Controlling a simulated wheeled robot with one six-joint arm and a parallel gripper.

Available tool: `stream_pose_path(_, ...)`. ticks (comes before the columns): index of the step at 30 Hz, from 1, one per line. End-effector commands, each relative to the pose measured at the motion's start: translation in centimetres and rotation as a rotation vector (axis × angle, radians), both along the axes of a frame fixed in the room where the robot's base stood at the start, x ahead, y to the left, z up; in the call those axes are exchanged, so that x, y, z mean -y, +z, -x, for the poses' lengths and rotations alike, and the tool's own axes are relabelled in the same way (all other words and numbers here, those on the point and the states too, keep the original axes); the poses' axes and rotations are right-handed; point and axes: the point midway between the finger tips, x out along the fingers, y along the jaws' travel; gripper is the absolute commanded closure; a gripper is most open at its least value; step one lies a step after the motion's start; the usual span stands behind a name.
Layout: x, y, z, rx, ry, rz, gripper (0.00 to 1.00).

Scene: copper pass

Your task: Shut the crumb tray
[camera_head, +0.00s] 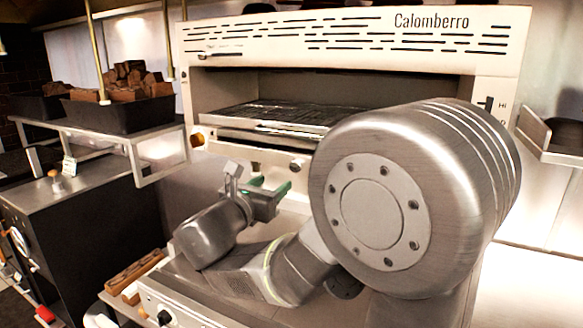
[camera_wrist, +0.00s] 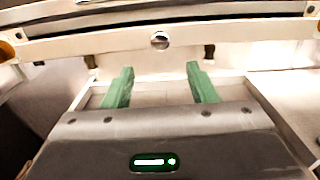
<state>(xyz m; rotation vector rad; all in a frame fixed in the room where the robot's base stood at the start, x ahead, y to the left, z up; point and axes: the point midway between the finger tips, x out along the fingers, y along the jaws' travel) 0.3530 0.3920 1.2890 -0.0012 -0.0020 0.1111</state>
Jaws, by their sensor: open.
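The crumb tray (camera_wrist: 152,98) appears in the wrist view as a pale, shallow, open tray sticking out below the grill's front. Its side rims run toward me past both sides of my gripper. My gripper (camera_wrist: 158,72) has green fingers spread apart with nothing between them, over the tray and pointing at the grill's front. In the head view my gripper (camera_head: 270,186) is just below the grill's front panel. My arm hides most of the tray there. I cannot tell whether the fingers touch the tray.
The white Calomberro grill (camera_head: 350,45) holds a wire rack (camera_head: 285,114) in its opening. A round knob (camera_wrist: 160,40) sits on the front bar. A shelf at left carries a black bin (camera_head: 118,114) of brown chunks. A wall shelf (camera_head: 552,140) is at right.

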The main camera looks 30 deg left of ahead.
Motion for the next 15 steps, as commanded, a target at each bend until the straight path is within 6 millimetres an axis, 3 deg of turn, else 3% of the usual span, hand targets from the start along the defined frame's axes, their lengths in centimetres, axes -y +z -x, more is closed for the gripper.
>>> stream_pose_path(15,-0.9,0.2,-8.9,-0.002,-0.002,0.000,0.47)
